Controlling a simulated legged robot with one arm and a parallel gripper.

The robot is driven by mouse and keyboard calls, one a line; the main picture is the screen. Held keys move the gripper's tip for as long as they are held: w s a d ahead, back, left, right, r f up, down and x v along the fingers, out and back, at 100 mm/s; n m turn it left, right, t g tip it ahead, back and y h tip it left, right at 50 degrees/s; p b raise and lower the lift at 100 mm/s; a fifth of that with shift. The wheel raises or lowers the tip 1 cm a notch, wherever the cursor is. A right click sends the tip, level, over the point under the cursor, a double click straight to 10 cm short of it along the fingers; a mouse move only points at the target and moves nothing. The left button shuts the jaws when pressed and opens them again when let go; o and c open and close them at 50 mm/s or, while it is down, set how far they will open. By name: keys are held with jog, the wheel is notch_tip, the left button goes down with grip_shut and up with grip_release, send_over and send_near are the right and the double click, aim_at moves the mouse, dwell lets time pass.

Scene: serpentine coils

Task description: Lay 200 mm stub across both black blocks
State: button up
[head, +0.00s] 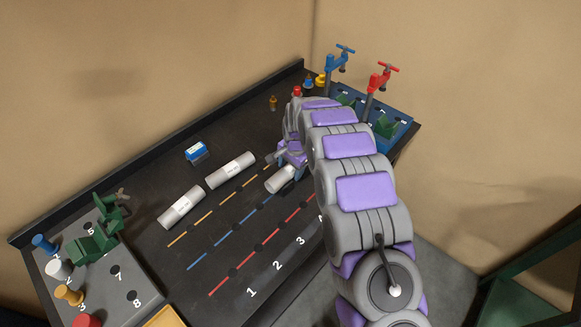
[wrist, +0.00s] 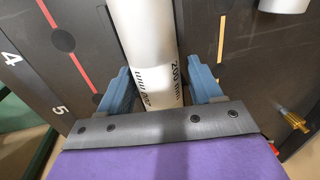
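The pale grey 200 mm stub (wrist: 150,45) is a cylinder with its printed label facing the wrist camera. In the head view its near end (head: 280,180) shows low over the dark table, partly hidden by my arm. My gripper (wrist: 162,85) has its blue fingers on both sides of the stub, very close to it. I cannot tell whether they press on it. In the head view my gripper (head: 290,160) is mostly covered by my wrist. I cannot pick out the two black blocks in either view.
Two other pale cylinders (head: 181,208) (head: 230,170) lie on the dark table (head: 150,265), left of my arm. A blue and white box (head: 196,152) is behind them. Red and blue clamps (head: 378,80) (head: 340,58) rise at the back right.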

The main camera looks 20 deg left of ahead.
jog(key=shift+o, duration=1.2)
notch_tip(320, 180, up, 17)
jog(key=s+d+p, duration=0.1)
jog(key=d+p, duration=0.1)
jog(key=shift+d+p, duration=0.25)
jog(key=shift+p, duration=0.15)
jog(key=s+d+r+n, duration=0.1)
jog(key=s+d+r, duration=0.2)
jog(key=s+d, duration=0.35)
jog(key=s+d+r+g+h, duration=0.1)
jog(key=s+d+r, duration=0.3)
jog(key=d, duration=0.5)
jog(key=s+d+r+n, duration=0.1)
jog(key=s+d+r, duration=0.2)
jog(key=s+d, duration=0.35)
jog(key=s+d+f+n, duration=0.1)
jog(key=s+d, duration=0.5)
jog(key=s, duration=0.6)
jog(key=s+d+n+g, duration=0.1)
jog(key=s+d, duration=0.5)
jog(key=s, duration=0.6)
jog(key=shift+s+f+h, duration=0.2)
jog(key=shift+f+h, duration=0.1)
jog(key=shift+f, duration=0.1)
